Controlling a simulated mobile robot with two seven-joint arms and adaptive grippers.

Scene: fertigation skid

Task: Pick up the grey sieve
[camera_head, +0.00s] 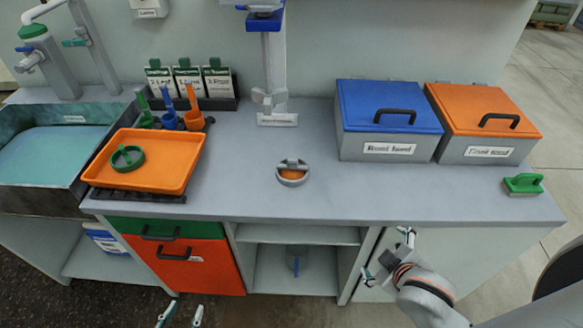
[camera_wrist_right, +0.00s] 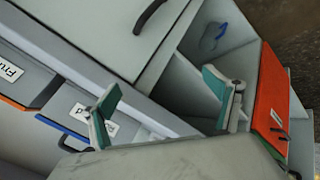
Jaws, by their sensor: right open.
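The grey sieve (camera_head: 292,181) appears to be the round grey ring with a grip across its top and orange showing inside. It sits on the grey counter (camera_head: 245,195) near the middle front. My right gripper (camera_head: 388,256) is open and empty, in front of the counter and below its edge, to the right of the sieve. Its spread fingers also show in the right wrist view (camera_wrist_right: 165,105), with nothing between them; I cannot make out the sieve there. My left gripper (camera_head: 181,314) is open at the bottom edge, only its fingertips visible, well away from the sieve.
An orange tray (camera_head: 184,172) with a green ring-shaped piece (camera_head: 127,158) stands left. A blue-lidded bin (camera_head: 388,108) and an orange-lidded bin (camera_head: 484,112) stand right, beside a green-handled brush (camera_head: 522,185). A grey post (camera_head: 274,70) rises behind. The counter around the sieve is clear.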

